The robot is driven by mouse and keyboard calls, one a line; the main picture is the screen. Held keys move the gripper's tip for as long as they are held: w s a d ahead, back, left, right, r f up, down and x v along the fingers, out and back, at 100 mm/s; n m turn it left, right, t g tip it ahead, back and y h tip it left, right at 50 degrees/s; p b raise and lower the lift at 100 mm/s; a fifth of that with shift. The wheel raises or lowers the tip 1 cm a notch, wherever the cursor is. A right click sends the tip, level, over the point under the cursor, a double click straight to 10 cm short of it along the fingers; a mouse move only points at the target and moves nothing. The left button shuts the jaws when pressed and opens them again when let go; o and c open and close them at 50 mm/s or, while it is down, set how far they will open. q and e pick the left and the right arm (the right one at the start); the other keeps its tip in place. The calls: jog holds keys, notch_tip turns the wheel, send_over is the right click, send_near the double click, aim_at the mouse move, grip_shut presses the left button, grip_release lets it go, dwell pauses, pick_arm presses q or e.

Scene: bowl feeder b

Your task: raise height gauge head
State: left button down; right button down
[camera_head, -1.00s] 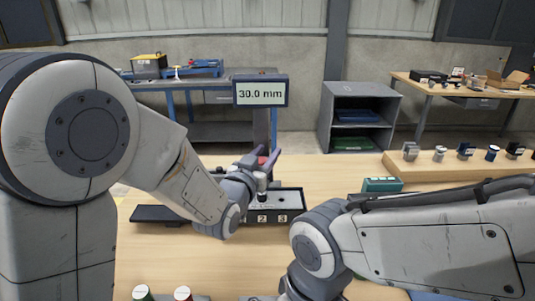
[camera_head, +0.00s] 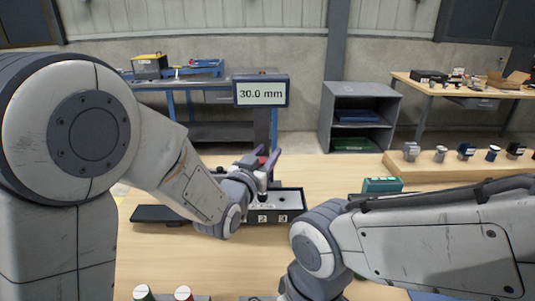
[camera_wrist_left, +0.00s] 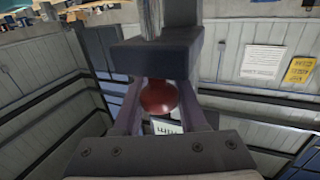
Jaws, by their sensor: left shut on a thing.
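The height gauge shows in the head view as a dark upright column behind my left gripper, with a display (camera_head: 261,93) on top reading 30.0 mm. My left gripper (camera_head: 265,163) is at the column above the dark tray, its purple fingers pointing away from me. In the left wrist view a round red knob (camera_wrist_left: 158,98) sits between the fingers of this gripper, which is shut on it. A dark block (camera_wrist_left: 157,52), apparently the gauge head, is just above the knob in that view. My right arm crosses the lower right; its gripper is not visible.
A dark tray (camera_head: 288,217) with numbered compartments lies under my left gripper. A teal box (camera_head: 382,185) stands to its right. Several small parts line a wooden ledge (camera_head: 465,169) at right. The table's middle is partly clear.

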pick_arm(q)
notch_tip(320, 180, up, 4)
jog(key=shift+f+p, duration=0.15)
jog(key=shift+p, duration=0.6)
pick_arm(e)
jog(key=shift+r, duration=0.75)
pick_arm(q)
jog(key=shift+c, duration=2.4)
grip_release()
pick_arm(e)
jog(key=shift+f, duration=0.1)
pick_arm(q)
jog(key=shift+f, duration=0.1)
